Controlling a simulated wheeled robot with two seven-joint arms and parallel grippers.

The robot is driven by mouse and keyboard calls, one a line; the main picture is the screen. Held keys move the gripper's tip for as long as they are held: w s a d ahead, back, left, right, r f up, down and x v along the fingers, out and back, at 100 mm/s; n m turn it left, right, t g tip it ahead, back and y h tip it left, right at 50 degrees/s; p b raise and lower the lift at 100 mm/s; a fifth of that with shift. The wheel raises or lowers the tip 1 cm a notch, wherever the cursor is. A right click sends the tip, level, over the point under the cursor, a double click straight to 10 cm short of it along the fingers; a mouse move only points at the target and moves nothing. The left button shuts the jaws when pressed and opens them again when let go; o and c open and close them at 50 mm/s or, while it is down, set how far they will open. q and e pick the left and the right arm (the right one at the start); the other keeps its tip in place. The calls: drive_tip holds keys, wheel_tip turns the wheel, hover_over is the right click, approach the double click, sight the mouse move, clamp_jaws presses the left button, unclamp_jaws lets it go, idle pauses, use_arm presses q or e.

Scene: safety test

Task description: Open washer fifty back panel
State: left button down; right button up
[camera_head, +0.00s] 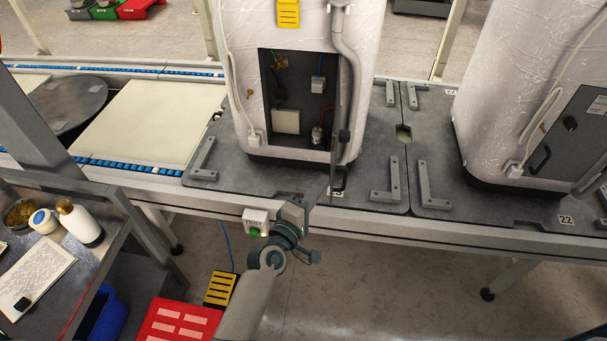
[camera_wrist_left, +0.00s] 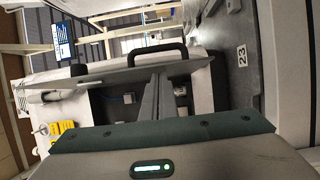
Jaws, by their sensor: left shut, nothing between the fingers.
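The white washer (camera_head: 308,30) stands upright in the middle of the head view, wrapped in plastic film. Its dark back panel (camera_head: 345,108) is swung outward and shows nearly edge-on at the right of the opening. Inside the opening (camera_head: 300,95) are wires and small parts. In the left wrist view the panel (camera_wrist_left: 115,77) crosses the picture edge-on, with its black handle (camera_wrist_left: 145,52) on the far side. My left gripper (camera_head: 326,190) is below and in front of the opening, shut and empty. Its fingers (camera_wrist_left: 155,78) appear close to the panel; contact is unclear. My right gripper is not in view.
A second wrapped washer (camera_head: 493,75) with a closed dark panel (camera_head: 570,130) stands at the right. Grey brackets (camera_head: 385,185) rise from the conveyor plate. A button box (camera_head: 256,218) sits on the front rail. A cluttered side table (camera_head: 85,270) is at the left.

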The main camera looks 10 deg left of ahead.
use_arm(q)
drive_tip(key=shift+d, duration=0.5)
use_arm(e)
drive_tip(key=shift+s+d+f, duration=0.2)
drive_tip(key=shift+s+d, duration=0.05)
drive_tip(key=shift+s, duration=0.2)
use_arm(q)
drive_tip(key=shift+s, duration=0.15)
drive_tip(key=b+v, duration=0.3)
drive_tip(key=v, duration=1.4)
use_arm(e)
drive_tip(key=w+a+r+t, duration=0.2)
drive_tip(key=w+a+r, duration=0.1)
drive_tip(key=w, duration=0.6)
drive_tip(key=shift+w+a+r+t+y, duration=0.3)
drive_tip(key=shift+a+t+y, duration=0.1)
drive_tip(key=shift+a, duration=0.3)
use_arm(q)
drive_tip(key=shift+a, duration=0.1)
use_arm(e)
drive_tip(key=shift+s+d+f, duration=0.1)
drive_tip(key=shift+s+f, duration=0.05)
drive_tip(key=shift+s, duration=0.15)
use_arm(q)
drive_tip(key=shift+f, duration=0.1)
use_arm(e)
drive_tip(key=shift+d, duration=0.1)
